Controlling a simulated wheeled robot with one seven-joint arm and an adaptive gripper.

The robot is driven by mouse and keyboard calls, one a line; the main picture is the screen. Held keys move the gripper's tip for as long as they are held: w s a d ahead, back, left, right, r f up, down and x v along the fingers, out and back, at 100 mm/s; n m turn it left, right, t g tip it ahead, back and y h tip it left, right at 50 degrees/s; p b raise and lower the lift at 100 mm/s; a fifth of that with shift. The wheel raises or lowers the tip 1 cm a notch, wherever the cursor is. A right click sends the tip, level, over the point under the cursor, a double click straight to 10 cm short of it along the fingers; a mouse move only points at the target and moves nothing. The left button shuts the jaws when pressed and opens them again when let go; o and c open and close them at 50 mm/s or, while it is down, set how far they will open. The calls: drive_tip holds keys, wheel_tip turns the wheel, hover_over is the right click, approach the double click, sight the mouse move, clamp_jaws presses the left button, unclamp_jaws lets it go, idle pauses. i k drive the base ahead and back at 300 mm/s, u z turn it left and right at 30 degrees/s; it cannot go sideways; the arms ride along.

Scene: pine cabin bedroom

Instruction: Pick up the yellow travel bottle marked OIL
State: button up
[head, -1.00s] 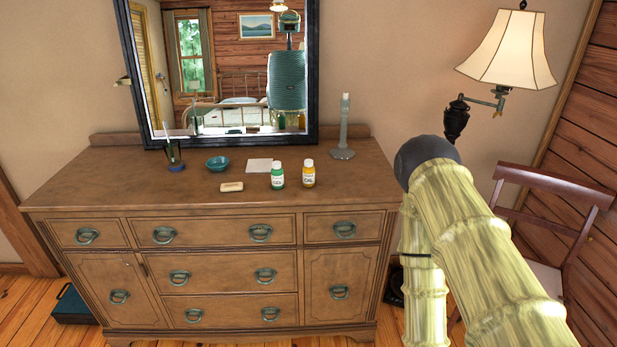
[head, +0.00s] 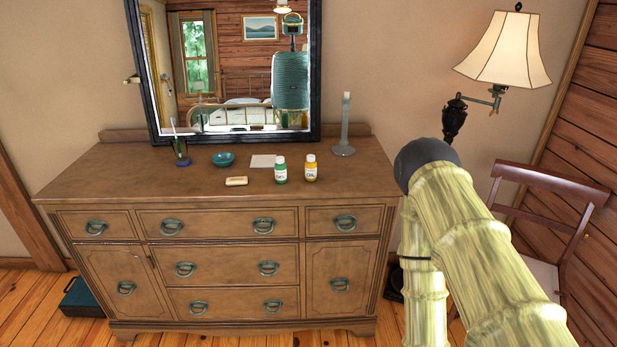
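The yellow travel bottle (head: 311,169) stands upright on the dresser top, with a white cap and a white label that appears to read OIL. A similar green bottle (head: 281,171) with a white cap stands just to its left, a small gap between them. My arm's thick pale green links fill the right side of the head view, to the right of the dresser. My gripper is not visible, so its state cannot be seen. Nothing covers the yellow bottle.
The wooden dresser (head: 220,254) also holds a soap bar (head: 237,181), white card (head: 262,161), teal bowl (head: 223,159), toothbrush cup (head: 181,153), grey candlestick (head: 344,128) and framed mirror (head: 147,80). A wall lamp (head: 503,50) and chair (head: 553,182) are at right. Dresser top right of the bottle is clear.

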sight(310, 168)
drive_tip(key=k, duration=0.35)
drive_tip(key=z, duration=1)
drive_tip(key=i, duration=0.9)
drive_tip(key=u, duration=0.9)
